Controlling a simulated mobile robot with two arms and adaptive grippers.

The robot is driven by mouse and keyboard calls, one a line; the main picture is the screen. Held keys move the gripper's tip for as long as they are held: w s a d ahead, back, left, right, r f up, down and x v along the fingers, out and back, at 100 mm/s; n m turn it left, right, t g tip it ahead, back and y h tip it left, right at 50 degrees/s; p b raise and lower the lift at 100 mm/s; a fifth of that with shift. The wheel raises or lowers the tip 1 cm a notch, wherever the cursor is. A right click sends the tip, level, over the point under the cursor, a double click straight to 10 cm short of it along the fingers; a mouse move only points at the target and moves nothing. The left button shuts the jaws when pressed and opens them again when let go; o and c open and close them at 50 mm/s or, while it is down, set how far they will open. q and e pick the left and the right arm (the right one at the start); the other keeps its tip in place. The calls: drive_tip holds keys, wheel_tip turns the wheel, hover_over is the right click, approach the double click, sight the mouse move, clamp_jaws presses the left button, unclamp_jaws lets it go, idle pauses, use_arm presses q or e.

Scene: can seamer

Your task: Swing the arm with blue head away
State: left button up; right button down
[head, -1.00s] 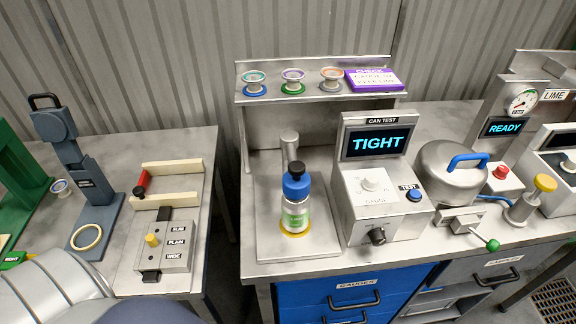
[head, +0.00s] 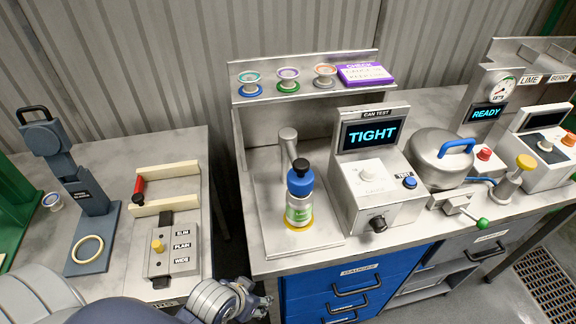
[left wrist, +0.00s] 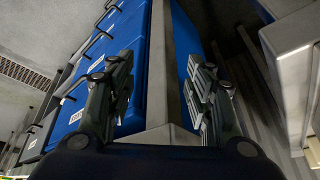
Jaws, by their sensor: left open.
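The swing arm's blue head (head: 300,181), topped by a black knob, sits above a can with a green label (head: 298,211). The grey post (head: 288,141) of the arm stands just behind it. The can is on a yellow ring on the metal plate. My left gripper (head: 258,302) is low at the front, left of the blue drawers and below the bench top, well short of the blue head. In the left wrist view the open, empty fingers (left wrist: 157,85) point up along the bench's corner leg. My right gripper is not in view.
The can tester (head: 378,185) reading TIGHT stands close right of the can. A shelf (head: 305,92) with ringed gauges is behind. The left bench holds a grey press (head: 85,185) and a selector box (head: 170,250). A gap separates the benches.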

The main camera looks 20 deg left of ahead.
sight(297, 170)
use_arm(q)
drive_tip(key=w+r+t, duration=0.2)
drive_tip(key=r, duration=0.3)
drive_tip(key=w+r+t, duration=0.2)
drive_tip(key=r+t, duration=0.1)
drive_tip(key=r, duration=0.3)
drive_tip(key=w+r+t+h, duration=0.1)
drive_tip(key=w+r+t, duration=0.1)
drive_tip(key=r, duration=0.3)
drive_tip(key=shift+w+d+r, duration=0.15)
drive_tip(key=shift+w+r, duration=0.15)
drive_tip(key=shift+w, duration=0.25)
wheel_tip(297, 170, up, 12)
drive_tip(key=w+d+t+h, duration=0.1)
drive_tip(key=t+h, duration=0.1)
drive_tip(key=t, duration=0.4)
drive_tip(key=w, duration=0.3)
drive_tip(key=w+d, duration=0.1)
drive_tip(key=w, duration=0.2)
drive_tip(key=w+d, duration=0.1)
drive_tip(key=w, duration=0.2)
drive_tip(key=shift+w+p, duration=0.1)
drive_tip(key=shift+p, duration=0.2)
drive_tip(key=shift+w+d, duration=0.15)
drive_tip(key=shift+w, duration=0.65)
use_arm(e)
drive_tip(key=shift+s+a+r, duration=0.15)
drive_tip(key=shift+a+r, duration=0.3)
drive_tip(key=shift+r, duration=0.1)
